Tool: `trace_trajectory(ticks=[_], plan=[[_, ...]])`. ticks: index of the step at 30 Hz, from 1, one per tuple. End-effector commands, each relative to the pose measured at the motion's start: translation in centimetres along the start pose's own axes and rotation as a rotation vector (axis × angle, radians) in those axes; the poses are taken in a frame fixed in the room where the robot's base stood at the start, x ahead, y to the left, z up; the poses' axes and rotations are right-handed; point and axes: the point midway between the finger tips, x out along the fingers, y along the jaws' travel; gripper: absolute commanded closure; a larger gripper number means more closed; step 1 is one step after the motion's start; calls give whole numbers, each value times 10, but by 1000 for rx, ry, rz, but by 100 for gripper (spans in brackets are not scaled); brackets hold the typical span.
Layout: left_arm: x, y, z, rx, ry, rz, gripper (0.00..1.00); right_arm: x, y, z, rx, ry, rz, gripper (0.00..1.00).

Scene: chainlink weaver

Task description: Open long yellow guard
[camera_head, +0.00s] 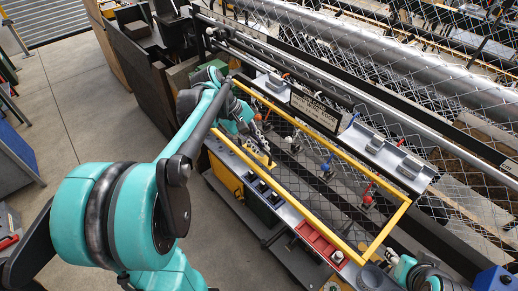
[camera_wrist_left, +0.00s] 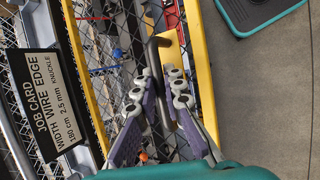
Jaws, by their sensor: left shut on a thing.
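The long yellow guard (camera_head: 386,231) is a long rectangular frame over the wire-mesh machine, running from upper left to lower right in the head view. In the left wrist view its yellow bars (camera_wrist_left: 201,72) run along both sides of my fingers. My left gripper (camera_head: 264,151) is at the guard's near-left part, inside the frame. In the left wrist view, my left gripper (camera_wrist_left: 160,95) is shut on a dark bent handle (camera_wrist_left: 153,58) beside a yellow plate. The arm hides the guard's left end.
A job card sign (camera_head: 315,109) stands behind the guard and shows large in the wrist view (camera_wrist_left: 45,105). A red tray (camera_head: 320,243) lies along the machine's front edge. Chain-link mesh fills the upper right. Open concrete floor (camera_head: 85,120) lies at left.

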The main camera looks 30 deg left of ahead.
Motion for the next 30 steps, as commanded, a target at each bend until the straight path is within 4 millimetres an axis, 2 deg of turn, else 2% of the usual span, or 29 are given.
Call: trace_trajectory(ticks=[6,19,20,21,22,30], plan=[[-9,9,3,1,-1,8,100,-5,0,-4,0,0,0,60],[-9,10,3,1,0,9,100,-5,0,-4,0,0,0,60],[-9,10,3,1,0,9,83,-5,0,-4,0,0,0,60],[-9,10,3,2,-1,9,73,-5,0,-4,0,0,0,60],[-9,9,3,1,-1,8,69,-5,0,-4,0,0,0,60],[-9,8,3,1,0,5,69,-5,0,-4,0,0,0,60]])
